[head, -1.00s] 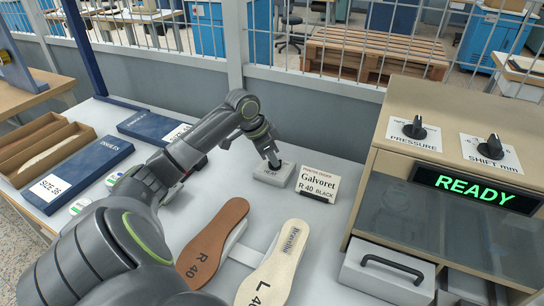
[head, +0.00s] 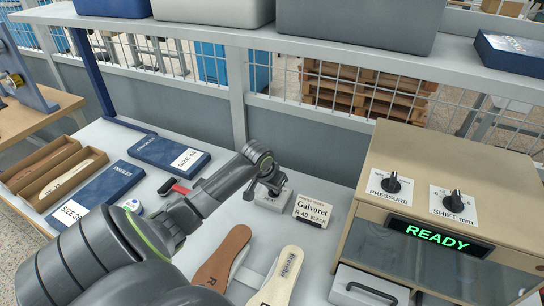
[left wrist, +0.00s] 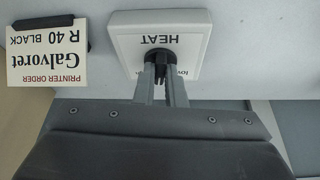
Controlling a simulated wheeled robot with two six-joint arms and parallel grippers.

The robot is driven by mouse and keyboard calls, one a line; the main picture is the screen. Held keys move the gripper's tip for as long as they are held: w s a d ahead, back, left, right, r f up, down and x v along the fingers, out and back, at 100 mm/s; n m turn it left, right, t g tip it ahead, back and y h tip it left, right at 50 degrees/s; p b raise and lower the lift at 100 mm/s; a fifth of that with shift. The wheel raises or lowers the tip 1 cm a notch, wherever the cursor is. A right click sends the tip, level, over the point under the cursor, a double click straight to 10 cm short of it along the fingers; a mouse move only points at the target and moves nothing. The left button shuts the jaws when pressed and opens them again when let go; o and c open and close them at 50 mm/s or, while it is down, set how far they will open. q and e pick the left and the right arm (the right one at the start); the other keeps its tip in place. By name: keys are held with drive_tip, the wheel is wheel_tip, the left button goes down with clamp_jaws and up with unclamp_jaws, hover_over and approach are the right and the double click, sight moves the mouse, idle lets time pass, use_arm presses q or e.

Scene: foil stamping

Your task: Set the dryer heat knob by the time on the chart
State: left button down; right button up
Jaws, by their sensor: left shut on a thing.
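The heat box (head: 283,201) is a small pale block on the table, left of the printer order card (head: 312,208). In the left wrist view its white face reads HEAT, upside down (left wrist: 196,40), with a black knob (left wrist: 160,56) on it. My left gripper (left wrist: 162,76) is shut on the knob, one finger on each side. In the head view my left gripper (head: 268,188) covers the knob. The knob's setting and most scale words are hidden. The card reads Galvoret, R 40 BLACK. I see no time chart. My right gripper is not in view.
Brown (head: 222,256) and cream (head: 284,275) insoles lie in front. The machine with pressure (head: 391,184) and shift (head: 454,203) knobs and a READY display (head: 440,238) stands right. Insole boxes (head: 168,153) lie left. A shelf (head: 250,40) crosses above. A red-handled thing (head: 176,188) lies behind my arm.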

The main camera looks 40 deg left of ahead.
use_arm(q)
drive_tip(key=shift+n+y+p, duration=0.3)
drive_tip(key=shift+n+p, duration=0.4)
drive_tip(key=shift+p, duration=0.15)
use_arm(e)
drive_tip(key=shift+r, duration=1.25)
use_arm(q)
drive_tip(key=c, duration=1.5)
unclamp_jaws()
drive_tip(key=shift+r, duration=0.15)
drive_tip(key=v, duration=1.7)
drive_tip(key=shift+b, duration=0.4)
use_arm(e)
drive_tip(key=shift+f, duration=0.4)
use_arm(q)
drive_tip(key=shift+d, duration=0.1)
